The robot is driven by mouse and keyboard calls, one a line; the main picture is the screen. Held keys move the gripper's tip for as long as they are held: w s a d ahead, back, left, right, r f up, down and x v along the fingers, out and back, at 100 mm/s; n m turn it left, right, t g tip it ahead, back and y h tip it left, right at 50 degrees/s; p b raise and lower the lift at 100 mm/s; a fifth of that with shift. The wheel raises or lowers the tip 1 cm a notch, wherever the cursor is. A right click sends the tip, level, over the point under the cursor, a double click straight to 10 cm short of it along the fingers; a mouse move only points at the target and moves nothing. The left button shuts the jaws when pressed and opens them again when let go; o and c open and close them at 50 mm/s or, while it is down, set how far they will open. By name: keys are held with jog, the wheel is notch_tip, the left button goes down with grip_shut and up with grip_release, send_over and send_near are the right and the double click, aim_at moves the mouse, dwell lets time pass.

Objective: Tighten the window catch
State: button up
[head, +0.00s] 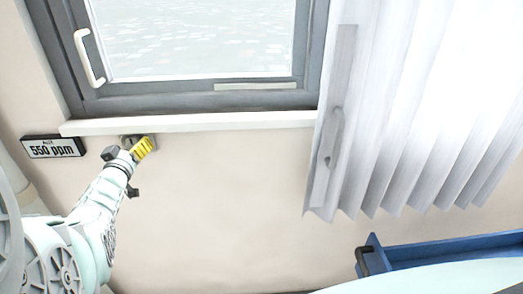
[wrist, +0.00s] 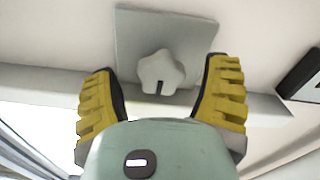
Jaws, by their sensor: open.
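The window catch shows in the wrist view as a pale, star-shaped knob (wrist: 161,73) with a dark slot mark, on a grey square plate (wrist: 190,30). In the head view a bit of the plate (head: 126,138) shows just under the sill, and my gripper hides the knob. My gripper (head: 144,147) has yellow ribbed fingers and points at the wall there. In the wrist view my gripper (wrist: 160,82) is open, with one finger on each side of the knob and visible gaps to both. Nothing is held.
A white sill (head: 200,123) runs just above the gripper, below the grey-framed window (head: 200,102) with its white handle (head: 89,58). A black "550 ppm" sign (head: 53,147) is close on the left.

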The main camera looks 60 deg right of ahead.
jog(key=shift+b+x, duration=0.4)
jog(key=shift+x, duration=0.4)
jog(key=shift+c, duration=0.2)
jog(key=c, duration=1.2)
jog(key=shift+o, duration=0.2)
jog(key=shift+f+m, duration=0.1)
jog(key=shift+m, duration=0.3)
jog(key=m, duration=0.3)
jog(key=shift+a+m, duration=0.1)
jog(key=shift+m, duration=0.2)
jog(key=shift+f+m+b, duration=0.1)
jog(key=shift+m+b, duration=0.35)
jog(key=shift+m, duration=1.75)
jog(key=shift+w, duration=0.1)
